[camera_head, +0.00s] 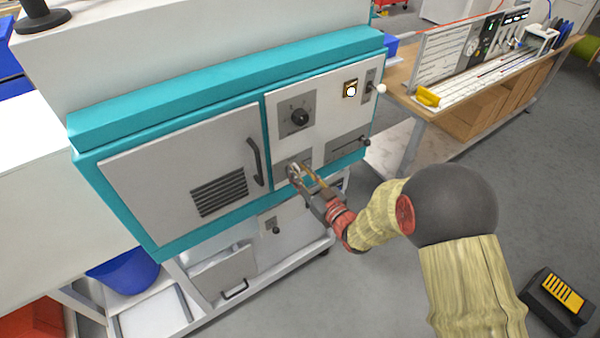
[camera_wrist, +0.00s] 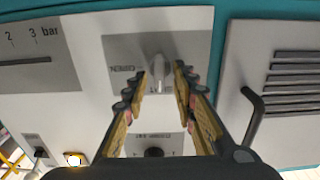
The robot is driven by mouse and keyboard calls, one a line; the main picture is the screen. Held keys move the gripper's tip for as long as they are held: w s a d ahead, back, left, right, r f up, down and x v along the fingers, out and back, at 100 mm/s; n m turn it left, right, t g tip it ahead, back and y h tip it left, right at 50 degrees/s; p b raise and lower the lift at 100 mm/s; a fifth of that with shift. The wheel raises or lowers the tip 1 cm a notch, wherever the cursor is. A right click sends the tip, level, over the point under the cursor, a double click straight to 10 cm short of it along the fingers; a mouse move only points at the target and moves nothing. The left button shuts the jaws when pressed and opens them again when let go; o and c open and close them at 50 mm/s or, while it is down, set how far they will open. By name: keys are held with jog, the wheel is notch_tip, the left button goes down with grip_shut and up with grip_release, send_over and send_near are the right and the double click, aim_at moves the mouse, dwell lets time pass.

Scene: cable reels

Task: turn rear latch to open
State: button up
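The rear latch (camera_wrist: 158,72) is a pale grey handle on a grey labelled plate (camera_wrist: 122,60) in the wrist view. The plate is set in the front of a teal and white machine. My gripper (camera_wrist: 162,76) is open, with one finger on each side of the latch. Small gaps seem to show between the fingers and the handle, so I see no clear grip. In the head view, my gripper (camera_head: 299,173) reaches the lower middle of the machine front and covers most of the latch.
A door with a dark handle (camera_head: 255,161) is left of the latch. Above it is a round dial (camera_head: 299,118); to the right is a slider (camera_head: 347,147). A lit switch (camera_head: 350,89) is higher up. A workbench (camera_head: 440,105) stands at right, and a blue bin (camera_head: 125,272) at lower left.

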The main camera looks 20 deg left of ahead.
jog(key=shift+c, duration=0.7)
grip_shut()
jog(key=shift+r, duration=0.1)
jog(key=shift+m, duration=0.3)
jog(key=m, duration=0.7)
jog(key=shift+w+d+p, duration=0.25)
jog(key=shift+w+p, duration=0.05)
jog(key=shift+w, duration=0.05)
jog(key=m, duration=0.3)
jog(key=m+p, duration=0.1)
jog(key=m, duration=0.3)
jog(key=m+p, duration=0.1)
jog(key=m, duration=0.2)
jog(key=shift+w+d+f, duration=0.15)
jog(key=shift+f, duration=0.2)
jog(key=shift+m, duration=0.3)
